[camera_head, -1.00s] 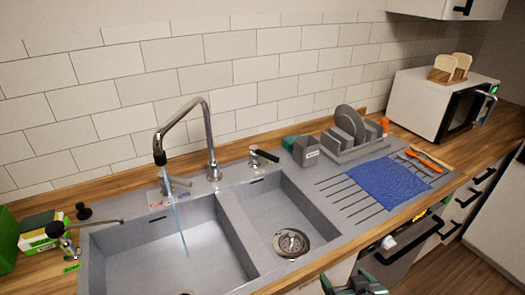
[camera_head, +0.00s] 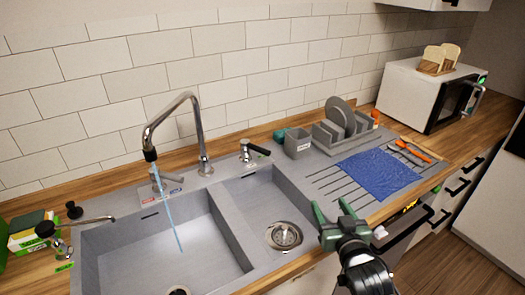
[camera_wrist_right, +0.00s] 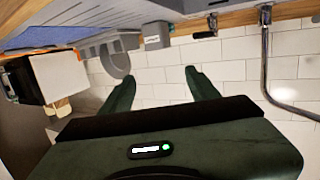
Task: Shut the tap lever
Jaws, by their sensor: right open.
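The chrome tap (camera_head: 198,130) arches over the left sink basin, and a thin stream of water (camera_head: 172,225) runs from its spout. A lever with a black handle (camera_head: 257,150) stands on the sink deck right of the tap; it also shows in the wrist view (camera_wrist_right: 204,34). A small metal lever (camera_head: 158,178) sits beside a red and blue label left of the tap's base. I cannot tell which one works the water. My right gripper (camera_head: 331,207) is open and empty, in front of the sink's right part, apart from both levers. My left gripper is not in view.
A grey cup (camera_head: 297,144) and a dish rack with plates (camera_head: 345,118) stand right of the black-handled lever. A blue cloth (camera_head: 378,174) lies on the drainer. A microwave (camera_head: 412,92) stands at the right. The right basin (camera_head: 262,207) is empty.

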